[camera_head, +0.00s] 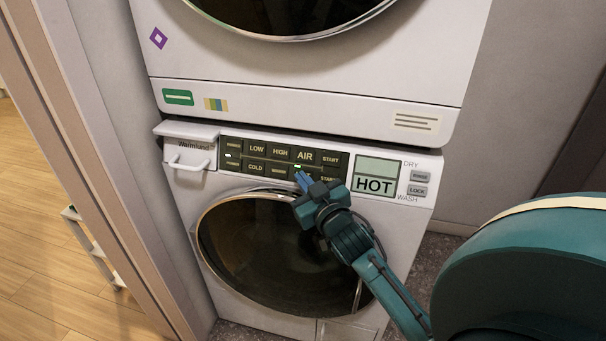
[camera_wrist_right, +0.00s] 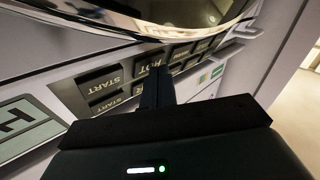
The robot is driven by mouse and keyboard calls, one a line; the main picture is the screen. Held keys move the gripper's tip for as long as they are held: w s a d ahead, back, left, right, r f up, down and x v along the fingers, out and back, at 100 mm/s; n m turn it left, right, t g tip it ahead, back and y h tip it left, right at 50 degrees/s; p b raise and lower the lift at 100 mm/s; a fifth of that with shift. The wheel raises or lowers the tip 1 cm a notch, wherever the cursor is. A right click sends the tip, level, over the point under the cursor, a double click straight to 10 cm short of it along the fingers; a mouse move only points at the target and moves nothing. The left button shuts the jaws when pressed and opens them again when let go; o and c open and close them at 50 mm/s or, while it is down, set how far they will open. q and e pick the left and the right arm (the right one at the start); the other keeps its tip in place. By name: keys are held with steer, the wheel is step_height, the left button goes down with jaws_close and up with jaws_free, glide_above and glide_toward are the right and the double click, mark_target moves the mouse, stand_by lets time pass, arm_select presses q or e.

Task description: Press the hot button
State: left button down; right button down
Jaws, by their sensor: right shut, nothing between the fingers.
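The dark button panel (camera_head: 268,149) sits on the front of the lower machine, with LOW, HIGH, AIR and START in its top row and COLD in its lower row. My right gripper (camera_head: 303,178) is shut and empty, its fingertips at the lower row right of COLD, below AIR. They cover the hot button in the head view. In the right wrist view the hot button (camera_wrist_right: 138,63) shows upside down, right beside the fingertips (camera_wrist_right: 155,75); contact cannot be told. The display (camera_head: 374,184) reads HOT. My left gripper is not in view.
START (camera_head: 330,160) is close to the right of the fingers. The round glass door (camera_head: 250,245) lies below the panel, and a drawer handle (camera_head: 188,163) sticks out at the left.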

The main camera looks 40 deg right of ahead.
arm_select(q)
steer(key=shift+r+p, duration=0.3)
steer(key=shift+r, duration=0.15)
arm_select(e)
steer(key=shift+s+a+r, duration=0.25)
steer(key=shift+s+a, duration=0.1)
steer(key=shift+a, duration=0.05)
